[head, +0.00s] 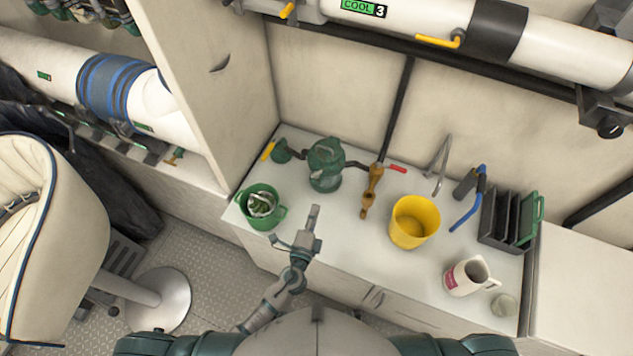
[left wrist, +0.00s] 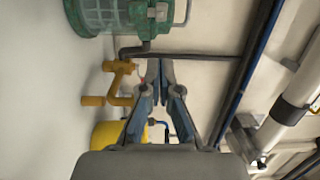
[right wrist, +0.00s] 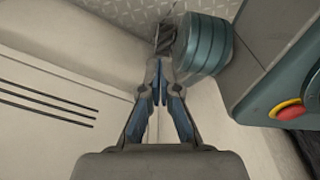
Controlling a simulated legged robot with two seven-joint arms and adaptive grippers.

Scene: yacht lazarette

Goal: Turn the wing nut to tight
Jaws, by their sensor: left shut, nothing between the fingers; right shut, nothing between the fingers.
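The green strainer (head: 325,168) stands on the white counter, at its back left; it also shows in the left wrist view (left wrist: 98,18) with a clear ribbed bowl and a green fitting at its lid. I cannot make out the wing nut clearly in any view. My left gripper (head: 314,210) is shut and empty above the counter, in front of the strainer and apart from it. Its fingers (left wrist: 160,66) point past the strainer in the left wrist view. My right gripper (right wrist: 159,66) is shut and empty, low near the floor, and is out of the head view.
A green bucket (head: 262,212) with something inside is left of my left gripper. A brass valve (head: 372,188) with a red handle, a yellow bucket (head: 414,222), a white jug (head: 466,276) and a dark rack (head: 502,218) stand to the right. A tall panel (head: 212,85) rises at left.

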